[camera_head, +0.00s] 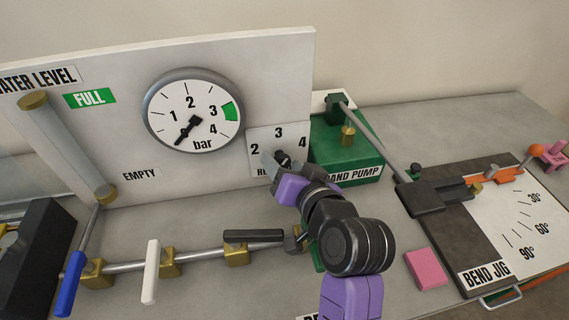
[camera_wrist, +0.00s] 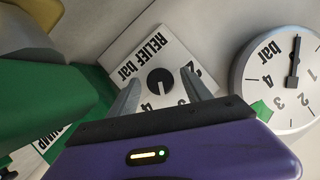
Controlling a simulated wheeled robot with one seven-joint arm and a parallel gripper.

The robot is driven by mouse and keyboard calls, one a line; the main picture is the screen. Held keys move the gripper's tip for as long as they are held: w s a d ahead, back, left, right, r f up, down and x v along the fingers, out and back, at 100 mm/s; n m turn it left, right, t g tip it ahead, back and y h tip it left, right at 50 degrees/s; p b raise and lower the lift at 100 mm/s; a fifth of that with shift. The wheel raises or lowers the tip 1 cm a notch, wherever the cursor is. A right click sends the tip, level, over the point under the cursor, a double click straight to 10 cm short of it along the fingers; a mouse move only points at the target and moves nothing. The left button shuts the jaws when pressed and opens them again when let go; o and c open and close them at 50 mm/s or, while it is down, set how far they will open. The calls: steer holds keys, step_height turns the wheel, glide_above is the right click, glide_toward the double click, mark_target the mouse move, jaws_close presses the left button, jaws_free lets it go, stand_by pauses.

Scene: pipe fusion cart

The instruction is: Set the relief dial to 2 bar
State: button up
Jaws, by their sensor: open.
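The relief dial is a black round knob (camera_wrist: 159,82) on a white plate (camera_wrist: 133,52) marked RELIEF bar. In the head view the plate (camera_head: 256,136) shows 2, 3 and 4 along its top, and the knob (camera_head: 284,157) is partly covered by my gripper. My gripper (camera_head: 277,163) is open in front of the plate. In the wrist view its two fingers (camera_wrist: 159,76) stand apart on either side of the knob, with gaps visible between. I cannot tell which number the knob points to.
A round pressure gauge (camera_head: 194,112) left of the plate has its needle at the lower left, below 1. The green hand pump (camera_head: 345,150) stands close on the right. Pipework with a blue lever (camera_head: 71,285), white lever (camera_head: 151,272) and black lever (camera_head: 253,236) runs below.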

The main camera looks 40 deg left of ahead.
jaws_close()
stand_by(0.4)
steer(key=shift+r+n+t+h+p, duration=0.15)
steer(key=shift+n+t+h+p, duration=0.15)
steer(key=shift+n+p, duration=0.3)
steer(key=shift+s+n+t+h+p, duration=0.1)
steer(key=shift+n+t+h+p, duration=0.5)
steer(key=shift+n+p, duration=0.4)
steer(key=n+t+h+p, duration=0.1)
steer(key=n, duration=0.1)
steer(key=shift+s+a+n, duration=0.1)
steer(key=shift+a+n, duration=0.05)
steer(key=shift+n, duration=0.15)
steer(key=shift+n+t+h, duration=0.5)
steer(key=shift+n+t, duration=0.2)
steer(key=shift+n, duration=0.4)
